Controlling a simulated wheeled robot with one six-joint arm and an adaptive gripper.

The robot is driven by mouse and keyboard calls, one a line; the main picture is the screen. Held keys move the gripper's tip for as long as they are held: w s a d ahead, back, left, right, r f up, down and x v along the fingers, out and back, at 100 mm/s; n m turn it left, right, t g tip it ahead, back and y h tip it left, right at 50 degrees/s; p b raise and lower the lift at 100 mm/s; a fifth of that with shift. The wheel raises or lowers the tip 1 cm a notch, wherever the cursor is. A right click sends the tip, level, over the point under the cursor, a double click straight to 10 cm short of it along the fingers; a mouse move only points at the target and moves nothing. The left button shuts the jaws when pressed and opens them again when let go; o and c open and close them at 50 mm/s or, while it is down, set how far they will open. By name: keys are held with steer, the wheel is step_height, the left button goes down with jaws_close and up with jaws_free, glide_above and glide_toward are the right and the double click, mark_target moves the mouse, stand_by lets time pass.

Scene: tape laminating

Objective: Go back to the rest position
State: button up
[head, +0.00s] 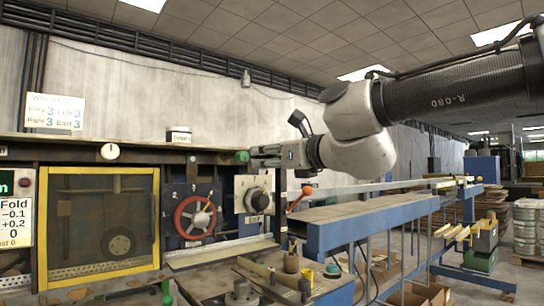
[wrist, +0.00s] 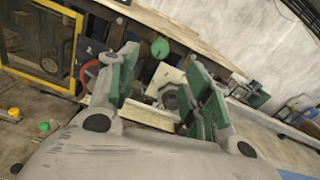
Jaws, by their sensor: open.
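My gripper (head: 272,156) is raised in front of the machine in the head view, at the height of its top ledge and to the left of my wrist. In the wrist view my gripper (wrist: 160,105) has its two green-padded fingers spread apart with nothing between them. A green round knob (head: 242,157) shows just past the fingertips; it also shows in the wrist view (wrist: 160,48). I cannot tell if the fingers touch it.
A red handwheel (head: 195,217) and a yellow-framed window (head: 103,222) are on the machine. An orange-knobbed lever (head: 306,190) stands below my gripper. A blue conveyor frame (head: 370,222) runs to the right. A cluttered bench (head: 265,283) is in front.

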steer(key=shift+s+d, duration=0.15)
steer(key=shift+s, duration=0.15)
steer(key=s+d+f+n+g+h, duration=0.1)
steer(key=s+f+n+g, duration=0.25)
steer(key=f+n, duration=0.55)
steer(key=s+d+f+n+g, duration=0.1)
steer(key=s+f+n+g, duration=0.25)
steer(key=f+n, duration=0.6)
steer(key=s+d+f+n+g+h, duration=0.1)
steer(key=s+d+f+n+h, duration=0.2)
steer(key=d, duration=0.6)
steer(key=s+d+f+n+g+h, duration=0.1)
steer(key=s+d+f+n+h, duration=0.2)
steer(key=d, duration=0.7)
steer(key=s+d+f+n+g+h, duration=0.1)
steer(key=s+d+f+n+h, duration=0.2)
steer(key=s+d+f, duration=0.2)
steer(key=shift+s+d+f+g, duration=0.4)
steer(key=shift+s+d, duration=1.2)
steer(key=shift+d, duration=0.65)
